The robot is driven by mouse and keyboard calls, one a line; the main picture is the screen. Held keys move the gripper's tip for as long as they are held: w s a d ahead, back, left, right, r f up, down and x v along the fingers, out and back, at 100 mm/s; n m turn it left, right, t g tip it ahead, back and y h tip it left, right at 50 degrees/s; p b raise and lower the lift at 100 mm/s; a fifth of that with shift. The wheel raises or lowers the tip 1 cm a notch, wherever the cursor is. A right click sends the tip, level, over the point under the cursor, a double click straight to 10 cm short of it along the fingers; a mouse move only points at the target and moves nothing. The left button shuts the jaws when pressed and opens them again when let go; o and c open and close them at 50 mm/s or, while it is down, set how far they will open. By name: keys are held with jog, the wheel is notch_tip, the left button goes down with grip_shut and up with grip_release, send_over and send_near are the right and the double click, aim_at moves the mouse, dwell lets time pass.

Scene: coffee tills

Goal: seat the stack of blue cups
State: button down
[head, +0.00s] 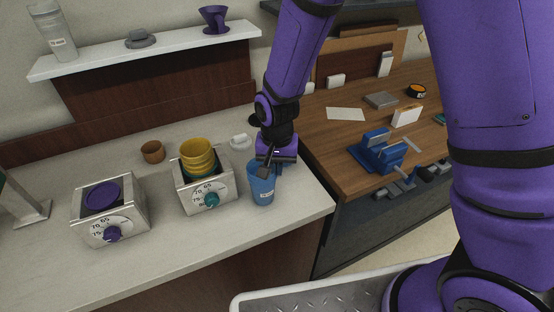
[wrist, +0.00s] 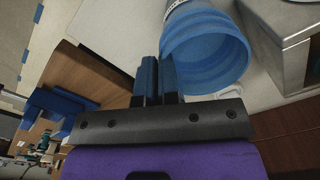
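The stack of blue cups (head: 261,186) is upright or nearly so at the right end of the white counter. I cannot tell whether its base touches the counter. In the wrist view, the stack (wrist: 222,62) shows its open mouth with ringed inner walls and a pale label on its outside. My gripper (head: 265,168) points down at its rim. In the wrist view, the fingers (wrist: 160,80) are close together at the rim's left side, one on each side of the wall, and look shut on it. The contact itself is partly hidden.
A dial box (head: 207,195) holding yellow bowls or cups stands left of the blue stack. Another dial box (head: 118,224) with a purple round top is farther left. A brown cup (head: 152,151) and small white item (head: 240,141) stand behind. The wooden bench (head: 330,140) is at right.

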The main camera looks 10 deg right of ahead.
jog(key=shift+r, duration=0.2)
jog(key=shift+r, duration=0.55)
dwell(0.4)
jog(key=shift+r, duration=1.75)
notch_tip(320, 180, up, 9)
dwell(0.8)
jog(key=shift+f, duration=0.1)
